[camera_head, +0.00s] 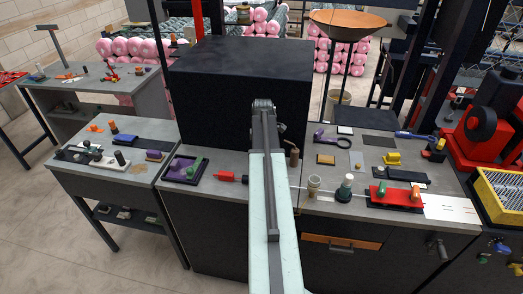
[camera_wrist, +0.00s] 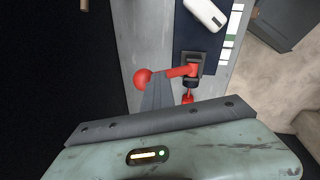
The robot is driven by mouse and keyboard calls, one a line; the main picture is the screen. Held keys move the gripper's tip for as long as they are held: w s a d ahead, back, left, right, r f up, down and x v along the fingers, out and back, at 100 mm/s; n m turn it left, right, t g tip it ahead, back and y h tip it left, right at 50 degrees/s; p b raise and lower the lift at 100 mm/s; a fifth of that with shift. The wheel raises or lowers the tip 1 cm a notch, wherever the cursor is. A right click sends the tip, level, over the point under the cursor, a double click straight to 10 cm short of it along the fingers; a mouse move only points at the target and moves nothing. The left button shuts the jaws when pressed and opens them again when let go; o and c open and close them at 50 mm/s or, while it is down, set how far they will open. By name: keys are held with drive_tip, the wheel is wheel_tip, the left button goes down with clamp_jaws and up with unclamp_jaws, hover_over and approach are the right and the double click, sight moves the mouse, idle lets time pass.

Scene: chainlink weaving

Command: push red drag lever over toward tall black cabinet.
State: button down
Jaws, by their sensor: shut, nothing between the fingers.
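The red drag lever, with a round red knob (camera_wrist: 143,78) and a red arm running right to a dark bracket, shows in the wrist view. My gripper (camera_wrist: 160,80) is shut and empty; its grey fingers reach up beside the knob and overlap the lever's arm. I cannot tell whether they touch it. A large black surface on the left (camera_wrist: 50,80) looks like the tall black cabinet. In the head view the black cabinet (camera_head: 235,75) stands behind my arm, which hides the gripper; the lever cannot be made out there.
A grey strip of bench (camera_wrist: 125,50) lies between the black surface and a dark mat (camera_wrist: 190,35) with a white device (camera_wrist: 207,14). Free floor (camera_wrist: 270,80) lies to the right. In the head view, benches either side of my arm hold many small tools.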

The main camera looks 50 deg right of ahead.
drive_tip(key=s+a, duration=0.1)
drive_tip(key=s+a+r+p, duration=0.1)
drive_tip(key=a, duration=0.1)
drive_tip(key=shift+s+a, duration=0.1)
drive_tip(key=shift+s, duration=0.2)
drive_tip(key=d+p+v, duration=0.1)
drive_tip(key=p+v, duration=0.8)
drive_tip(key=shift+r+p, duration=0.4)
drive_tip(key=shift+r, duration=0.05)
drive_tip(key=shift+w, duration=0.1)
